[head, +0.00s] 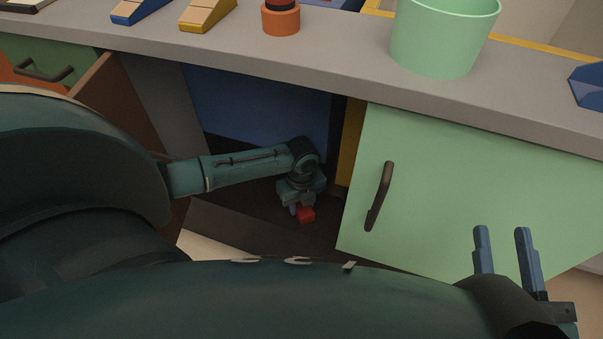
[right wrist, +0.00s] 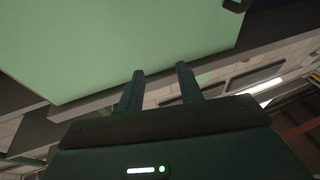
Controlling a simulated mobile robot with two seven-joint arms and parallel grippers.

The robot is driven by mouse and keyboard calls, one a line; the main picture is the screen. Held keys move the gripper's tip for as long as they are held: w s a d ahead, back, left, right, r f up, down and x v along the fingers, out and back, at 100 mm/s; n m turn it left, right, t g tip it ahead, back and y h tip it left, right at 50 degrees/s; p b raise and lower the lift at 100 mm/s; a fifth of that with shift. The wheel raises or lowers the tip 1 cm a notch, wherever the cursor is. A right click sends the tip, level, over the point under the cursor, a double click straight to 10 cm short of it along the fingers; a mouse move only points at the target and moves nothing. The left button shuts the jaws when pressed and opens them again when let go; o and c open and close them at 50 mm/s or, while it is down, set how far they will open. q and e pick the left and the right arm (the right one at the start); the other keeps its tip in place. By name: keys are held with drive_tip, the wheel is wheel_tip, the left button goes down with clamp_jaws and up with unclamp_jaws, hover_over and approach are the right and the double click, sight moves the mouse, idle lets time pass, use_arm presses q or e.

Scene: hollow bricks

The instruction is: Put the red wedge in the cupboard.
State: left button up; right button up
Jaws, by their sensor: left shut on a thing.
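The red wedge (head: 307,215) is a small red block low inside the open cupboard (head: 255,108), near its dark floor. My left gripper (head: 300,208) reaches into the cupboard and is shut on the wedge. The gripper hides part of the wedge, and I cannot tell whether the wedge touches the floor. My right gripper (head: 503,250) is open and empty in front of the green door. Its two fingers also show in the right wrist view (right wrist: 158,88).
The green door (head: 450,190) with a dark handle (head: 380,195) stands right of the opening. An orange-brown panel (head: 112,100) stands at its left. On the grey counter (head: 330,60) are a green bucket (head: 440,38), an orange ring piece (head: 281,20) and wedge-shaped blocks (head: 207,14).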

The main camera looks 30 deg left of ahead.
use_arm(q)
drive_tip(key=shift+f, duration=0.2)
drive_tip(key=o, duration=1.1)
wheel_tip(320, 180, up, 3)
drive_tip(key=shift+f+p, duration=0.2)
drive_tip(key=shift+p, duration=1)
wheel_tip(320, 180, up, 5)
drive_tip(key=p, duration=0.5)
drive_tip(key=shift+r+p, duration=0.15)
drive_tip(key=shift+p, duration=0.2)
wheel_tip(320, 180, up, 4)
drive_tip(key=p, duration=0.4)
drive_tip(key=shift+r+p, duration=0.25)
drive_tip(key=shift+p, duration=0.1)
use_arm(e)
drive_tip(key=d+g+h, duration=0.2)
drive_tip(key=g+h, duration=0.1)
drive_tip(key=d+m+g+h, duration=0.1)
drive_tip(key=shift+s+f+g, duration=0.1)
drive_tip(key=shift+s+g, duration=0.2)
drive_tip(key=shift+s, duration=0.05)
